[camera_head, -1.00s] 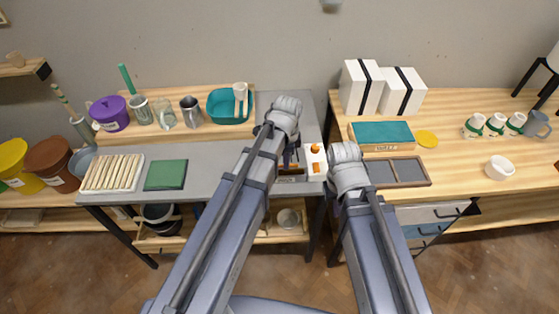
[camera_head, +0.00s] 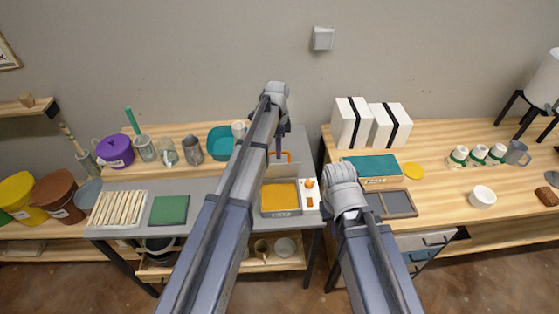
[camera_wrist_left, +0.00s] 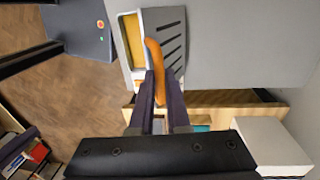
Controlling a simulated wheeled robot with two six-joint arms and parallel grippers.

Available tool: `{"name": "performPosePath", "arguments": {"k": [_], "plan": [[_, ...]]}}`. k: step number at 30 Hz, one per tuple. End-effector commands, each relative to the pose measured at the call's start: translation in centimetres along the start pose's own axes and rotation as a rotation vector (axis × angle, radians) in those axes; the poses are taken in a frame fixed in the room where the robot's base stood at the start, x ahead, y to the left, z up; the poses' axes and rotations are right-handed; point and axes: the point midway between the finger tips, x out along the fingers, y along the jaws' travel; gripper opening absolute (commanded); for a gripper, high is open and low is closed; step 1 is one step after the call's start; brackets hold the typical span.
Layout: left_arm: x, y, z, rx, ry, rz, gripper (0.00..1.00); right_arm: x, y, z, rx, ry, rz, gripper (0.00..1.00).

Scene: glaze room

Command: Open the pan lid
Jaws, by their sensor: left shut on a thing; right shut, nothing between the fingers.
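The pan (camera_head: 281,214) is a grey box in the grey counter's right part, with a yellow-orange inside showing. Beside it is a white panel with an orange knob (camera_head: 309,183). The lid is swung up at the back; in the left wrist view it is a dark grey slotted plate (camera_wrist_left: 172,22) beside the yellow-filled pan (camera_wrist_left: 131,40). My left gripper (camera_head: 280,152) is shut on the lid's orange handle (camera_wrist_left: 154,58). My left arm hides part of the lid in the head view. My right gripper (camera_head: 350,205) is shut and empty, right of the pan; its fingertips are mostly hidden.
A teal-topped box (camera_head: 371,167), a dark framed slate (camera_head: 391,204) and white boxes (camera_head: 351,122) stand on the right wooden table. A green mat (camera_head: 170,210) and a slatted rack (camera_head: 119,209) lie left on the counter. The counter between mat and pan is clear.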

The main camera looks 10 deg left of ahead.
Motion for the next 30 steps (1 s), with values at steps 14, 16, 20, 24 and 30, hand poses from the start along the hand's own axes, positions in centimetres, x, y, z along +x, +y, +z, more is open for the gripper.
{"name": "performPosePath", "arguments": {"k": [14, 16, 20, 24, 30], "plan": [[-0.6, -6.0, -0.1, 0.0, 0.005, 0.277, 0.0, 1.7, -0.2, -0.1, -0.001, 0.0, 0.0, 0.0], [-0.6, -6.2, 0.0, 0.001, 0.006, 0.296, 0.0, 1.8, -0.2, -0.1, -0.001, 0.0, 0.0, 0.0], [-0.7, -6.6, 0.0, 0.001, 0.007, 0.32, 0.0, 2.0, -0.2, -0.1, 0.0, 0.0, 0.0, 0.0], [-0.8, -6.6, 0.0, 0.001, 0.007, 0.332, 0.0, 2.0, -0.2, -0.1, 0.0, 0.0, 0.0, 0.0], [-0.8, -6.6, 0.0, 0.002, 0.007, 0.334, 0.0, 2.0, -0.2, -0.1, 0.0, 0.0, 0.0, 0.0]]}}
